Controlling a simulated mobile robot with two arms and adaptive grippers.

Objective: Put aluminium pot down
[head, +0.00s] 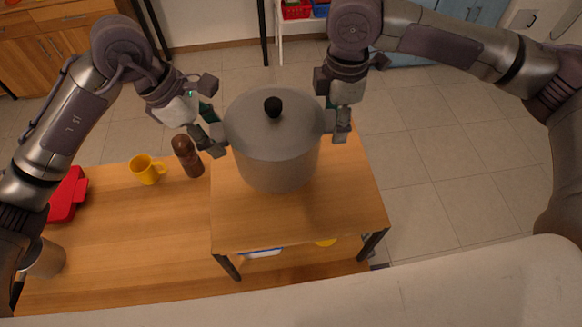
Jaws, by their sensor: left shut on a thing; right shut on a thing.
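The aluminium pot (277,160) is grey, with a lid and a round black knob. It appears upright over the small raised wooden stand (330,214); I cannot tell whether its base touches the top. My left gripper (217,140) is shut on the pot's left side, where the handle is mostly hidden by the fingers. My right gripper (338,128) is shut on the pot's right side, and that handle is mostly hidden too.
A brown pepper mill (188,157) and a yellow mug (147,169) stand on the wooden table (140,235) to the left. A red object (68,195) and a metal pot (43,259) are further left. The stand's front and right top are clear. Tiled floor lies to the right.

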